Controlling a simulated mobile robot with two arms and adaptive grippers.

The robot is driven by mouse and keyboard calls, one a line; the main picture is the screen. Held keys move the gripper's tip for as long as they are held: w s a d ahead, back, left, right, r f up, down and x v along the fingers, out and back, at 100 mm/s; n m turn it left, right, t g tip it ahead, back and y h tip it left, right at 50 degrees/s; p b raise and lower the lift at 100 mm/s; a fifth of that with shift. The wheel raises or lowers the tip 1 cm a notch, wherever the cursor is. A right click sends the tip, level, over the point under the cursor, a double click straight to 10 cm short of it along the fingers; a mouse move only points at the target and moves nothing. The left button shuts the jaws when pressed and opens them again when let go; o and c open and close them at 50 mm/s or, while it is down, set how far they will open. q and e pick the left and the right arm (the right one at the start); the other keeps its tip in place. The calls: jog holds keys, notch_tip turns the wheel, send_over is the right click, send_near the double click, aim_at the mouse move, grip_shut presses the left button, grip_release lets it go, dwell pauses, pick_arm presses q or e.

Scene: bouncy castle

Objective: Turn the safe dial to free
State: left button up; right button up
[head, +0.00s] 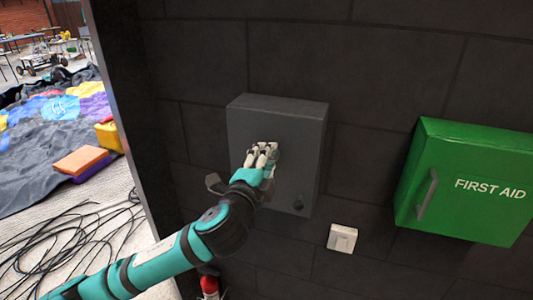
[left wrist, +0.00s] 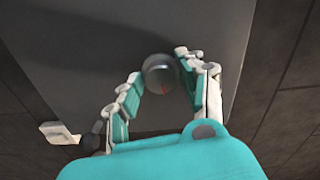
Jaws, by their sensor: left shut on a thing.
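The safe (head: 300,125) is a dark grey box on the black block wall, in the middle of the head view. Its round grey dial (left wrist: 159,72) shows in the left wrist view, with a small red mark near its lower edge. My left gripper (head: 262,158) is at the safe's front, with its fingers closed around the dial; it also shows in the left wrist view (left wrist: 160,78). In the head view the fingers hide the dial. Any lettering around the dial cannot be made out. My right gripper is not in view.
A green first aid box (head: 465,215) hangs on the wall to the right. A white switch (head: 342,238) is below and right of the safe. Black cables (head: 70,240) lie on the floor at left.

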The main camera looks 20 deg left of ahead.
pick_arm(q)
jog(key=shift+r+m+p, duration=0.2)
jog(key=shift+m+p, duration=0.3)
jog(key=shift+m, duration=0.5)
jog(key=o, duration=1.2)
jog(key=shift+f, duration=0.1)
jog(key=s, duration=0.7)
jog(key=shift+s+a, duration=0.15)
jog(key=shift+s, duration=0.1)
